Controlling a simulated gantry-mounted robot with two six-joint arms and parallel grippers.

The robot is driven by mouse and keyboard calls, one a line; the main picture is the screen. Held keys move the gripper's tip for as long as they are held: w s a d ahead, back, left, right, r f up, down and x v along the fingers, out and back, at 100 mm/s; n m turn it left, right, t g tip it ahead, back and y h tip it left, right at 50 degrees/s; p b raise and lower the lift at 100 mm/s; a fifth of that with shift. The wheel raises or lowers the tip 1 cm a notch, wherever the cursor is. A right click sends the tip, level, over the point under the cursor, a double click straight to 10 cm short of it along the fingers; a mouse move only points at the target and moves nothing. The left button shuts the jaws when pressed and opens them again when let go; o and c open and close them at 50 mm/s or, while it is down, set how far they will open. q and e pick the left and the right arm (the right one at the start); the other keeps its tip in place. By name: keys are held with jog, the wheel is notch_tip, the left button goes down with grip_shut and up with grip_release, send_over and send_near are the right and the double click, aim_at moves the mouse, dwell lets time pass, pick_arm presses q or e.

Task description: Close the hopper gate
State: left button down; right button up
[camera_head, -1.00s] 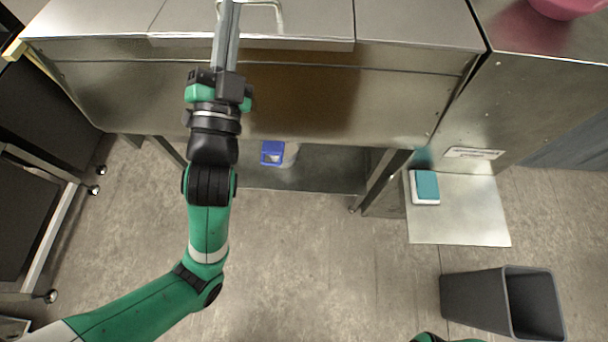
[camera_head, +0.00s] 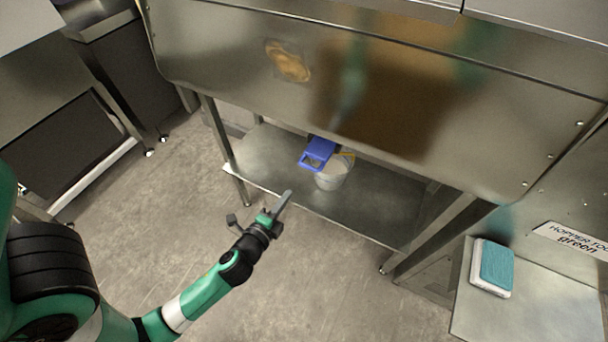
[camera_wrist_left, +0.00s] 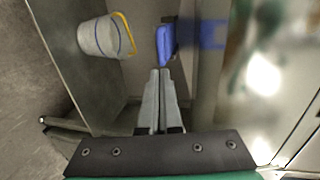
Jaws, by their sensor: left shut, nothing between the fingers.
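A blue looped part (camera_head: 318,152), which looks like the hopper gate's handle, juts out under the lower edge of the steel hopper body (camera_head: 230,55). In the left wrist view the blue part (camera_wrist_left: 165,44) lies just beyond my fingertips, beside a shiny steel panel that mirrors it. I cannot tell from it how far the gate stands open. My left gripper (camera_head: 285,199) is shut and empty, in front of and below the blue part in the head view. Its fingers (camera_wrist_left: 159,75) point toward the blue part, apparently without touching it. My right gripper is out of view.
At right, a teal-topped block (camera_head: 492,267) lies on a low steel plate (camera_head: 545,305). Open floor (camera_head: 330,285) lies in front.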

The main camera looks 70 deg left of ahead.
pick_arm(q)
send_near(314, 158)
jog(key=shift+w+a+f, duration=0.5)
jog(key=shift+w+f, duration=0.2)
jog(key=shift+w, duration=0.05)
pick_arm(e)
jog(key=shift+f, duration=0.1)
pick_arm(q)
jog(key=shift+w+a, duration=0.2)
jog(key=x, duration=0.2)
jog(key=r+x, duration=0.1)
jog(key=x, duration=0.2)
jog(key=shift+w+a+b, duration=0.2)
jog(key=shift+w+b, duration=0.05)
jog(key=shift+b, duration=0.15)
jog(key=shift+s+f, duration=0.1)
jog(key=shift+f, duration=0.1)
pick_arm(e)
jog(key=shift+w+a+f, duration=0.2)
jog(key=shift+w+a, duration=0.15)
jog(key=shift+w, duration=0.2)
pick_arm(q)
jog(key=shift+d, duration=0.1)
